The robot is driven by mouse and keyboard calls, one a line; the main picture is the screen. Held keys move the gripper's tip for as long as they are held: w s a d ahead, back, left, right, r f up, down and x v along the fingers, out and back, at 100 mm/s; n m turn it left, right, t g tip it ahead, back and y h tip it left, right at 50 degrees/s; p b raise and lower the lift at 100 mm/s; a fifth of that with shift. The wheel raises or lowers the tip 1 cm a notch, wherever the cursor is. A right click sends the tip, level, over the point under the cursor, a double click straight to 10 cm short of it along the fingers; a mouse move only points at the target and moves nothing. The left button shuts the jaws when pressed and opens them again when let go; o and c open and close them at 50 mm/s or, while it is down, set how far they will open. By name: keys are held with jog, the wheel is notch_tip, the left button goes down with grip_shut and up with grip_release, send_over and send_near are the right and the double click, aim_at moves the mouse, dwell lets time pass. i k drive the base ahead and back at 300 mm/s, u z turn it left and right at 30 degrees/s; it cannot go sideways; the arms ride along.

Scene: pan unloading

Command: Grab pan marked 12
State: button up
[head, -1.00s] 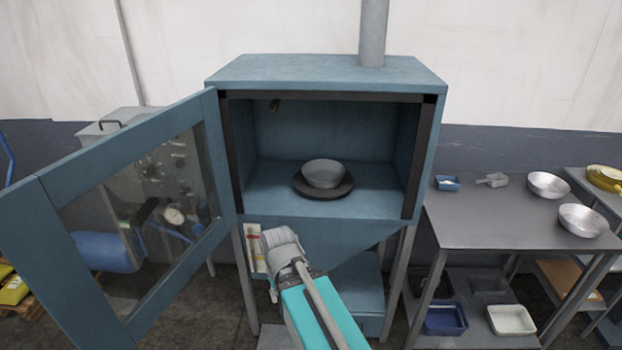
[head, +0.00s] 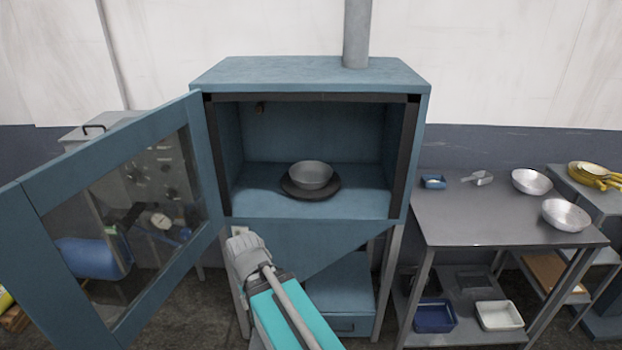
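A round metal pan (head: 311,176) sits on a dark round plate (head: 296,193) inside the open blue cabinet (head: 310,72). Two more metal pans stand on the grey table at the right, one farther back (head: 531,181) and one nearer the front edge (head: 566,215). No number can be read on any of the pans. My arm reaches up from the bottom, with its end below and in front of the cabinet opening, apart from the pans. The fingers of my gripper cannot be made out.
The cabinet's glazed door (head: 118,215) stands wide open to the left. The grey table (head: 470,225) also holds a small blue tray (head: 432,181) and a scoop (head: 478,178). A blue bin (head: 435,316) and a white bin (head: 499,315) rest on its lower shelf.

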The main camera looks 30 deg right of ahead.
aim_at(310, 174)
jog(key=u, duration=0.05)
jog(key=i, duration=1)
jog(key=z, duration=0.05)
